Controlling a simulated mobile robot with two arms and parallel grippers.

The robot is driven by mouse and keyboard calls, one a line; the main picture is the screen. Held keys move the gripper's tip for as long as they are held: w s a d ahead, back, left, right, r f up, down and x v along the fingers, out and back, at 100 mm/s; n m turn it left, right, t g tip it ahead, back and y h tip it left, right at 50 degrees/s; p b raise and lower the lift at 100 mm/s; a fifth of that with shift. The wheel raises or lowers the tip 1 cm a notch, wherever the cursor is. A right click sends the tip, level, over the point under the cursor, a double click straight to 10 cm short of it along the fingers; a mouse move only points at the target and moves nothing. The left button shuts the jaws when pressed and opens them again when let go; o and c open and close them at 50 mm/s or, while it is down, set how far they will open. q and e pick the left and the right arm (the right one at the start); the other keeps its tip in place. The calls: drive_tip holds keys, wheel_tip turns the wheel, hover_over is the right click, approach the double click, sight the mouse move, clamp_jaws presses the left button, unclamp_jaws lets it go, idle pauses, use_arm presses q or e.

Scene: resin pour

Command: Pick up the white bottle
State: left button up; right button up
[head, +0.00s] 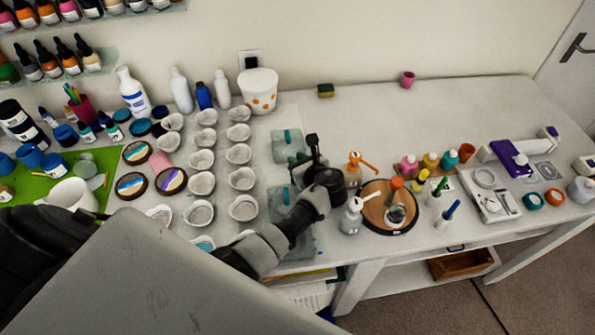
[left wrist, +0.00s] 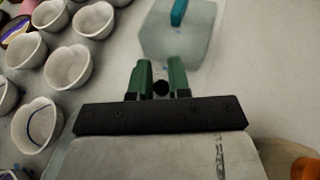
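Several white bottles show in the head view. A large white bottle with a blue label (head: 132,92) stands at the back left, with a plain white bottle (head: 181,92) and a small slim white one (head: 222,89) to its right. A white pump bottle (head: 351,216) stands at the front, right of my left gripper. My left gripper (head: 312,145) is over the middle of the table, apart from all these bottles. In the left wrist view its green fingers (left wrist: 160,70) are apart with no object held between them. My right gripper is not in view.
Rows of white cups (head: 238,154) stand left of the gripper. A pale box with a teal handle (head: 287,147) is close by. A round wooden tray (head: 375,222) lies to the right. The table's back right is mostly clear.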

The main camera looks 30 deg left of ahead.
use_arm(q)
clamp_jaws()
drive_tip(key=shift+r, duration=0.6)
wheel_tip(320, 180, up, 3)
drive_tip(key=shift+f+b, duration=0.1)
drive_tip(key=shift+b, duration=0.25)
drive_tip(key=w+d+r+b, duration=0.4)
drive_tip(key=w+r, duration=0.3)
drive_tip(key=w, duration=0.3)
drive_tip(key=shift+w+d+b, duration=0.35)
drive_tip(key=shift+w+b, duration=0.05)
drive_tip(key=shift+b, duration=0.05)
